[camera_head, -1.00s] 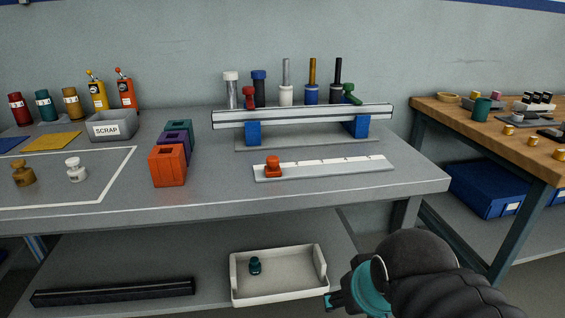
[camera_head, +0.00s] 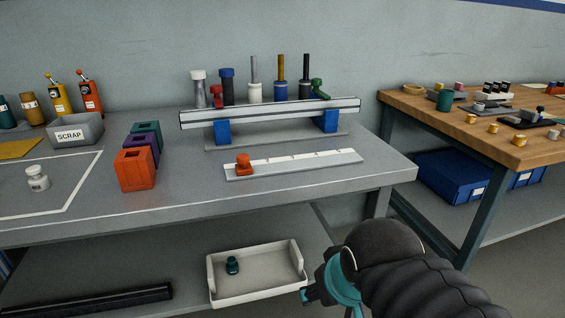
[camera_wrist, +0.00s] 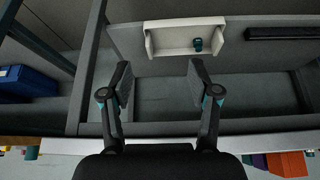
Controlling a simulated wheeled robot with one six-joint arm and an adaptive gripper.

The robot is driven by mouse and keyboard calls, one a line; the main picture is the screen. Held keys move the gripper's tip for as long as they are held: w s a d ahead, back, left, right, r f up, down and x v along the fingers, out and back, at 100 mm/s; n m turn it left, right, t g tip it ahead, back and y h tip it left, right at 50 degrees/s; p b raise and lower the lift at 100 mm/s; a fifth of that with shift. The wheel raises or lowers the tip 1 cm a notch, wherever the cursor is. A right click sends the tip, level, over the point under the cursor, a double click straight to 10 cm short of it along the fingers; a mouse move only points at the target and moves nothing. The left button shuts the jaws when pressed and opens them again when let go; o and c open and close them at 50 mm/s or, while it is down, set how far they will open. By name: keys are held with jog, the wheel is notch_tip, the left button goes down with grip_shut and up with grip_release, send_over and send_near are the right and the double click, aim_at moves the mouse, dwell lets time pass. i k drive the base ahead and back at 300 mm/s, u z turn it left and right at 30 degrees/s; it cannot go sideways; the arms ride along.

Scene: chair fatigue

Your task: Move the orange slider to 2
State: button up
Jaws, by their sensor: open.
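The orange slider (camera_head: 244,164) sits at the left end of a pale rail (camera_head: 300,163) on the grey workbench. The rail has several tick marks, but any numbers on it are too small to read. My gripper (camera_head: 306,296) is low in front of the bench, below the tabletop and to the right of the slider, well apart from it. In the wrist view my gripper (camera_wrist: 158,82) is open with nothing between its fingers. The slider does not show in the wrist view.
A metal beam (camera_head: 270,112) on blue supports stands behind the rail. Orange, purple and green blocks (camera_head: 136,170) stand left of it. A white tray (camera_head: 257,290) lies on the lower shelf near my gripper. A wooden table (camera_head: 480,135) stands to the right.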

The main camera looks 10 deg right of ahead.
aim_at(242, 167)
jog(key=z, duration=1.15)
jog(key=k, duration=0.6)
jog(key=u, duration=1.25)
